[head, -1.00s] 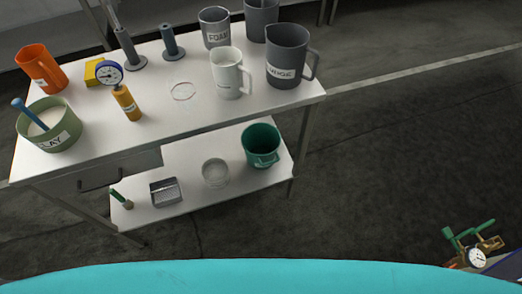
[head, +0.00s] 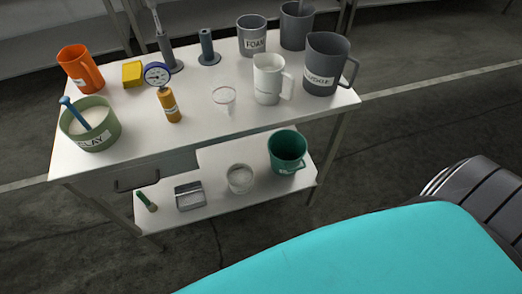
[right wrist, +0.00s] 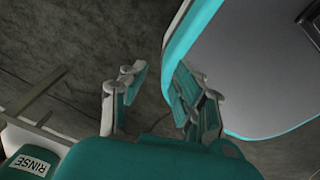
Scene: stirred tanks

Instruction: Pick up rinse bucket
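The rinse bucket (head: 289,145) is a green pail standing upright on the right end of the table's lower shelf in the head view. Its label is too small to read there. In the right wrist view a dark green surface with a RINSE label (right wrist: 30,165) is at the lower left corner, mostly cut off by the frame and the teal body in front. My right gripper (right wrist: 157,98) has its fingers apart, with nothing between them but floor. The bucket is off to the left of the fingers. My left gripper is not in view.
The white table (head: 200,140) holds a grey FOAM jug (head: 251,36), a dark grey SLUDGE jug (head: 325,65), a white jug (head: 269,80) and a CLAY bowl (head: 92,128).

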